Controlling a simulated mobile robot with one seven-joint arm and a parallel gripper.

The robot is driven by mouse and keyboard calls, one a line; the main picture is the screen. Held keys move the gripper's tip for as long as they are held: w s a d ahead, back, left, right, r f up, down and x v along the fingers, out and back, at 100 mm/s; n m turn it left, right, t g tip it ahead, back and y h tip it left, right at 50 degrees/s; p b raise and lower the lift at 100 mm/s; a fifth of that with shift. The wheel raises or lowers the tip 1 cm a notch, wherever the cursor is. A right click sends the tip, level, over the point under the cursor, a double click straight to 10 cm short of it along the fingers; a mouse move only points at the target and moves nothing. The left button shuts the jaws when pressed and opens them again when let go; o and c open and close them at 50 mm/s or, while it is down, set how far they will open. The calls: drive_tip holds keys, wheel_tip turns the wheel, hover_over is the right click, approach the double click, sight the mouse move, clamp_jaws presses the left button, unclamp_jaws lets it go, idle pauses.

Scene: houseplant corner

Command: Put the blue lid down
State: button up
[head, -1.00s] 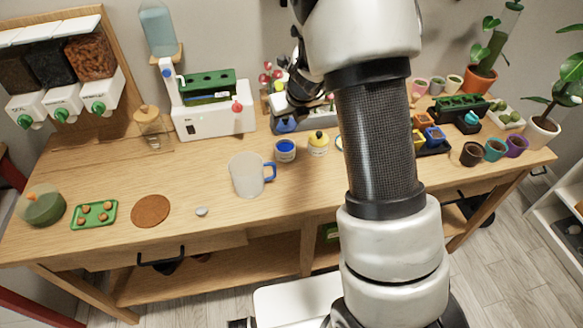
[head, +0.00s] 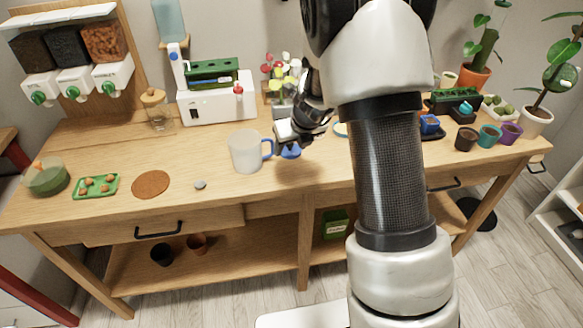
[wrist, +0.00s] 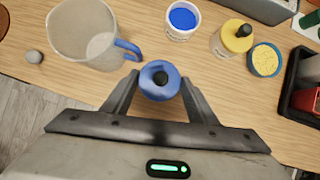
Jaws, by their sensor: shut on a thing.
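The blue lid (wrist: 148,84), round with a black knob in its middle, is between the two fingers of my gripper (wrist: 160,88) in the wrist view. My gripper is shut on it. In the head view the lid (head: 291,152) shows under my gripper (head: 290,144), just right of the mug. It is over bare wood near the table's front; I cannot tell whether it touches. A white jar with blue contents (wrist: 182,18) stands open behind the lid in the wrist view. In the head view my gripper hides that jar.
The clear mug (wrist: 82,32) with a blue handle stands close left of the lid. A yellow-lidded jar (wrist: 232,40) and an open pot with yellow contents (wrist: 265,59) stand to the right. A grey pebble (head: 200,184) and brown disc (head: 151,184) lie further left.

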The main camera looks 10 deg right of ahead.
sight(293, 157)
drive_tip(key=shift+f+b, duration=1.1)
drive_tip(key=shift+f, duration=1.45)
drive_tip(key=shift+f, duration=0.1)
drive_tip(key=shift+f, duration=0.15)
drive_tip(key=o, duration=1)
